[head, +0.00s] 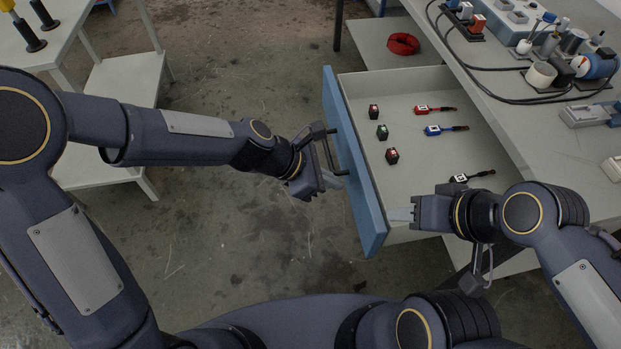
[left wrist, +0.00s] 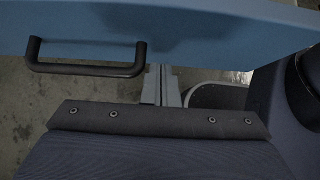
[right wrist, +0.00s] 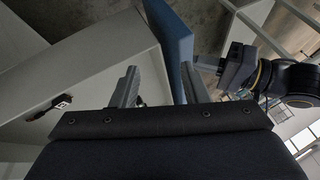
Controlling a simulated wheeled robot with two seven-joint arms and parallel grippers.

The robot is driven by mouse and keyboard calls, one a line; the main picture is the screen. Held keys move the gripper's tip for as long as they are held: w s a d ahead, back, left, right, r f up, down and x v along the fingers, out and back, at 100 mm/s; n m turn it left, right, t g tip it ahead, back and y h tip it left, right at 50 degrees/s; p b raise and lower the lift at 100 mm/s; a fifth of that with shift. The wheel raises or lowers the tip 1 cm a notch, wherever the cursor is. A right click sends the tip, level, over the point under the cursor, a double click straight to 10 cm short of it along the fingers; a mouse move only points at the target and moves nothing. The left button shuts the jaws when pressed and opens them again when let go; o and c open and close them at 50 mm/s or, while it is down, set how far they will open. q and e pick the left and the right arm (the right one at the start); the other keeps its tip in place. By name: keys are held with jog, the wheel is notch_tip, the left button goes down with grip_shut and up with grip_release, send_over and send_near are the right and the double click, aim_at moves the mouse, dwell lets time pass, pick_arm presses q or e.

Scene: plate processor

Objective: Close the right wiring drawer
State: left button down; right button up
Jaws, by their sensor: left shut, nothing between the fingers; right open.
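The wiring drawer is pulled out from under the workbench, with a blue front (head: 352,165) and a light grey inside (head: 440,188). A dark bar handle (head: 331,158) is on the outer face of the front; it also shows in the left wrist view (left wrist: 88,68). My left gripper (head: 334,180) is shut and empty, outside the drawer front, just beside the handle and not around it. My right gripper (head: 398,214) is open near the drawer's near side. In the right wrist view its fingers (right wrist: 158,88) are apart near the end of the blue front (right wrist: 172,40); contact cannot be told.
Inside the drawer lie several small dark blocks (head: 382,132) and tools, including a red one (head: 434,109) and a blue one (head: 446,130). The workbench (head: 545,125) holds cables and devices. A white table (head: 122,80) stands left.

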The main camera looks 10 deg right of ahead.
pick_arm(q)
jog(key=shift+d, duration=0.75)
